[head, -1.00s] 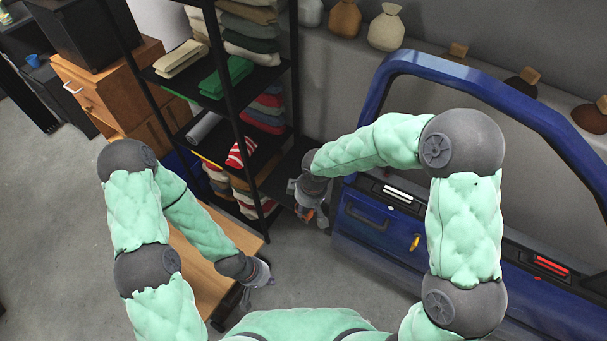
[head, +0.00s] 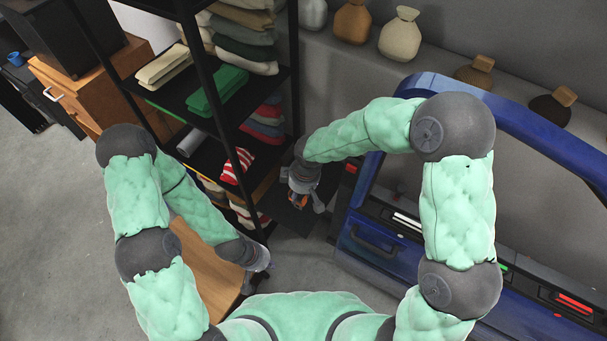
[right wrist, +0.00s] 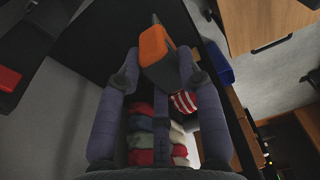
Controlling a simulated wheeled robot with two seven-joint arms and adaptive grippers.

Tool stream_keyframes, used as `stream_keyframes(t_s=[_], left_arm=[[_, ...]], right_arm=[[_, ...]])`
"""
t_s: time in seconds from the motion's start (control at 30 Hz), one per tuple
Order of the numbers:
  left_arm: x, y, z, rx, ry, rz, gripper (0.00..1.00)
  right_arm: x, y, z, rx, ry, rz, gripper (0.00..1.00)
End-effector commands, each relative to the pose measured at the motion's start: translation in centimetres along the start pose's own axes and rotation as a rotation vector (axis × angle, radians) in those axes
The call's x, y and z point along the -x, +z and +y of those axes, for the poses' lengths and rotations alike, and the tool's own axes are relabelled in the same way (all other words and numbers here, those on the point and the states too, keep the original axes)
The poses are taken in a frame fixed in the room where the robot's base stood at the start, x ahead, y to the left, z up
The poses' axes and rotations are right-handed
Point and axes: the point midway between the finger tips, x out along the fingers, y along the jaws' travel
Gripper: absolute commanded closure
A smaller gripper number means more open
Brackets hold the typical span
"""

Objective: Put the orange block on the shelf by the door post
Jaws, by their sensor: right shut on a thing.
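The orange block (right wrist: 155,45), with a dark grey part, sits between the fingers of my right gripper (right wrist: 157,62) in the right wrist view. In the head view my right gripper (head: 306,201) is shut on it, and only a little orange (head: 298,202) shows. The gripper is beside the black shelf rack (head: 205,85), above a dark flat surface (head: 283,212); I cannot tell the height gap. The blue car door (head: 375,245) stands to its right. My left gripper (head: 260,259) is low, beside a wooden bench; its fingers are too small to read.
The rack holds folded cloths, including a green one (head: 217,90) and a red-striped one (head: 238,165). The wooden bench (head: 205,270) is below my left arm. Several sacks, such as a cream one (head: 400,38), stand along the back wall. Grey floor is free at left.

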Motion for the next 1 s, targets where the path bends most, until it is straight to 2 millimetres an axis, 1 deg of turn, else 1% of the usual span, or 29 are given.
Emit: stream_keyframes(t_s=[0.07, 0.17, 0.53, 0.6, 0.7, 0.77, 0.87, 1.0], left_arm=[[-0.1, 0.1, -0.1, 0.0, 0.0, -0.002, 1.0], [-0.5, 0.1, -0.2, 0.0, 0.0, -0.002, 1.0], [-2.5, 0.0, -0.9, 0.0, 0.0, -0.002, 1.0], [-3.1, 0.0, -1.1, 0.0, 0.0, -0.002, 1.0], [-3.7, 0.0, -1.3, 0.0, 0.0, -0.002, 1.0], [-4.0, 0.0, -1.4, 0.0, 0.0, -0.002, 1.0], [-4.3, -0.1, -1.5, 0.0, 0.0, -0.002, 1.0], [-4.4, -0.1, -1.6, 0.0, 0.0, -0.002, 1.0]], right_arm=[[-0.3, -0.2, 0.3, -0.001, 0.0, 0.0, 0.96], [-1.1, -0.9, 1.5, -0.002, 0.0, 0.0, 0.96], [-5.2, -4.8, 7.5, -0.003, 0.0, 0.0, 0.96], [-6.8, -5.0, 8.2, -0.002, -0.002, -0.002, 0.96], [-8.4, -5.6, 9.3, -0.002, -0.002, -0.002, 0.96], [-9.2, -5.9, 9.9, -0.001, -0.001, -0.001, 0.96], [-10.1, -6.3, 10.6, -0.001, 0.0, 0.0, 0.96], [-10.5, -6.5, 11.0, 0.0, 0.0, 0.0, 0.96]])
